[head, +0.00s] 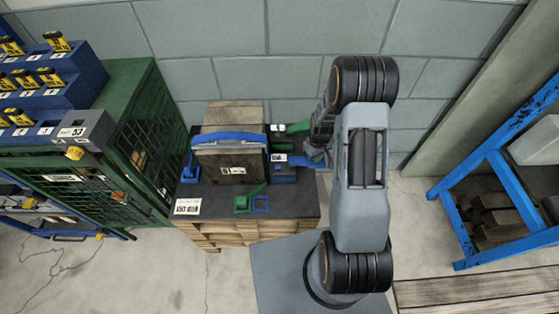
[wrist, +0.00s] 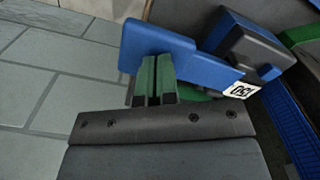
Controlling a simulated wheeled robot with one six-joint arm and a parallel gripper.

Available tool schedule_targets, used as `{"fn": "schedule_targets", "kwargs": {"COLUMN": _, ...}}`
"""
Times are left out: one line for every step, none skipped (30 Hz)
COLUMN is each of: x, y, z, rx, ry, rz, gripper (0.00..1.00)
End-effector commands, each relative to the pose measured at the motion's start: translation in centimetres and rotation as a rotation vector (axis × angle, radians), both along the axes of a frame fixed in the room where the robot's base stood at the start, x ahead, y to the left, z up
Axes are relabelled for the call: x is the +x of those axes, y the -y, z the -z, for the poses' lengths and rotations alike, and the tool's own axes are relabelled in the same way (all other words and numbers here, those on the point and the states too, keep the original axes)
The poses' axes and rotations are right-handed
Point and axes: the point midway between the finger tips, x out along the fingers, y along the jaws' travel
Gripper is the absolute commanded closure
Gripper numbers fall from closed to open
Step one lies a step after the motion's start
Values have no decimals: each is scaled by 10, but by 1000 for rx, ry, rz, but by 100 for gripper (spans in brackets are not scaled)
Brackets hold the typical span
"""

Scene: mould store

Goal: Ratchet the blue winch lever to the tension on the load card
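The blue winch (head: 284,172) with a small white label sits at the right side of the dark mould block (head: 215,163). In the wrist view its blue lever (wrist: 155,45) ends in a broad blue plate, joined to a dark and blue body (wrist: 248,50). My gripper (head: 318,152) is beside the winch, partly hidden by my arm. In the wrist view its green fingers (wrist: 156,78) are together with only a thin dark line between them. Their tips overlap the lever's plate; I cannot tell whether they touch it. A white card (head: 187,206) lies at the platform's front left corner; its writing is unclear.
A blue strap (head: 229,137) passes over the block. Green levers stand behind (head: 298,127) and in front (head: 250,198). A green mesh cabinet (head: 135,150) is close at the left, a blue rack (head: 500,170) at the right. A grey block wall (head: 290,45) closes the back.

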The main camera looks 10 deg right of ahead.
Motion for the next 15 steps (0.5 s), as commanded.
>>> {"fn": "schedule_targets", "kwargs": {"x": 0, "y": -1, "z": 8, "rx": 1, "ry": -1, "rz": -1, "gripper": 100}}
{"fn": "schedule_targets", "kwargs": {"x": 0, "y": 0, "z": 6, "rx": 0, "ry": 0, "rz": -1, "gripper": 100}}
{"fn": "schedule_targets", "kwargs": {"x": 0, "y": 0, "z": 4, "rx": 0, "ry": 0, "rz": 0, "gripper": 100}}
{"fn": "schedule_targets", "kwargs": {"x": 0, "y": 0, "z": 4, "rx": 0, "ry": 0, "rz": 0, "gripper": 100}}
{"fn": "schedule_targets", "kwargs": {"x": 0, "y": 0, "z": 4, "rx": 0, "ry": 0, "rz": 0, "gripper": 100}}
{"fn": "schedule_targets", "kwargs": {"x": 0, "y": 0, "z": 4, "rx": 0, "ry": 0, "rz": 0, "gripper": 100}}
{"fn": "schedule_targets", "kwargs": {"x": 0, "y": 0, "z": 4, "rx": 0, "ry": 0, "rz": 0, "gripper": 100}}
{"fn": "schedule_targets", "kwargs": {"x": 0, "y": 0, "z": 3, "rx": 0, "ry": 0, "rz": 0, "gripper": 100}}
{"fn": "schedule_targets", "kwargs": {"x": 0, "y": 0, "z": 2, "rx": 0, "ry": 0, "rz": 0, "gripper": 100}}
{"fn": "schedule_targets", "kwargs": {"x": 0, "y": 0, "z": 1, "rx": 0, "ry": 0, "rz": 0, "gripper": 100}}
{"fn": "schedule_targets", "kwargs": {"x": 0, "y": 0, "z": -1, "rx": 0, "ry": 0, "rz": 0, "gripper": 100}}
{"fn": "schedule_targets", "kwargs": {"x": 0, "y": 0, "z": -3, "rx": 0, "ry": 0, "rz": 0, "gripper": 100}}
{"fn": "schedule_targets", "kwargs": {"x": 0, "y": 0, "z": -5, "rx": 0, "ry": 0, "rz": 0, "gripper": 100}}
{"fn": "schedule_targets", "kwargs": {"x": 0, "y": 0, "z": -8, "rx": 0, "ry": 1, "rz": 0, "gripper": 100}}
{"fn": "schedule_targets", "kwargs": {"x": 0, "y": 0, "z": -11, "rx": 0, "ry": 1, "rz": 1, "gripper": 100}}
